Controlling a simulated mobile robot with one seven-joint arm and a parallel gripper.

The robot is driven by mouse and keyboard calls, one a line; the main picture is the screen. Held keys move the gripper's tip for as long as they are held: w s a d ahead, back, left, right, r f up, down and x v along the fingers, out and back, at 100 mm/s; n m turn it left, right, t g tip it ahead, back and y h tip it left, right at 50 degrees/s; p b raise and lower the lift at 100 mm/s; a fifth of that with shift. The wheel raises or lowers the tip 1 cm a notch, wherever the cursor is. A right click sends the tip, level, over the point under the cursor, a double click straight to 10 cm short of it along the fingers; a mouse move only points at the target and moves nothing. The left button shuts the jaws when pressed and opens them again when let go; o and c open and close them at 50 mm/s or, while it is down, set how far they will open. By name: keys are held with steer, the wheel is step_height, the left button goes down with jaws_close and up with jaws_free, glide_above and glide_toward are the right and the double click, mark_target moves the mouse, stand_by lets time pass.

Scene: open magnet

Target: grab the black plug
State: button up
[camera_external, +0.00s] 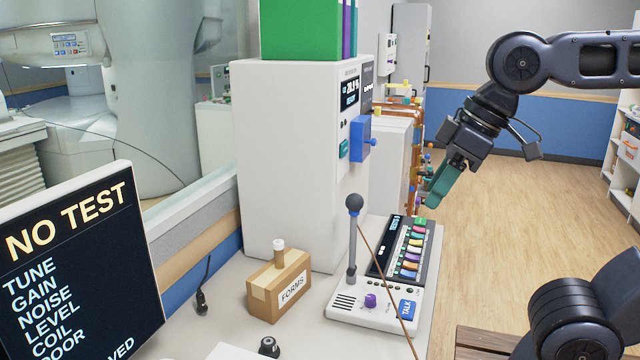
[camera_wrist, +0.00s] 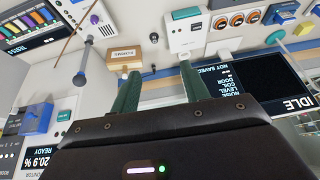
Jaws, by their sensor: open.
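A small black plug (camera_external: 202,300) with a thin cable lies on the counter by the wall, left of the cardboard FORMS box. In the wrist view the plug (camera_wrist: 151,70) shows small, between the fingertips in the picture but well beyond them. My gripper (camera_external: 435,195) has green fingers and hangs in the air to the right of the counter, far from the plug. In the wrist view its fingers (camera_wrist: 158,70) are spread apart with nothing between them.
The FORMS box (camera_external: 279,287), a stand microphone (camera_external: 353,205) on a console (camera_external: 372,303) and a tall white cabinet (camera_external: 290,160) lie between gripper and plug. A round black knob (camera_external: 268,346) sits near the counter's front. A NO TEST screen (camera_external: 75,260) stands at left.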

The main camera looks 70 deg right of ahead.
mark_target(202, 296)
steer(key=w+a+r+t+y, duration=0.1)
steer(key=w+r+t, duration=0.15)
steer(key=w, duration=1.15)
steer(key=w+a+r+t+y, duration=0.1)
steer(key=w+r+t, duration=0.15)
steer(key=w, duration=1.15)
steer(key=w+d+f+m+t+h, duration=0.2)
steer(key=w+d+f+h, duration=0.15)
steer(key=w, duration=0.65)
steer(key=w+d+f+m+t+h, duration=0.2)
steer(key=w+d+m+h, duration=0.15)
steer(key=w, duration=0.75)
steer(key=shift+n+g+h, duration=0.3)
steer(key=shift+n+h, duration=0.15)
steer(key=shift+h, duration=0.15)
steer(key=f, duration=4.1)
steer(key=shift+s+d+f, duration=0.2)
steer(key=shift+d+f, duration=0.15)
steer(key=x, duration=0.5)
steer(key=shift+x, duration=2.85)
steer(key=shift+a+r, duration=0.1)
jaws_close()
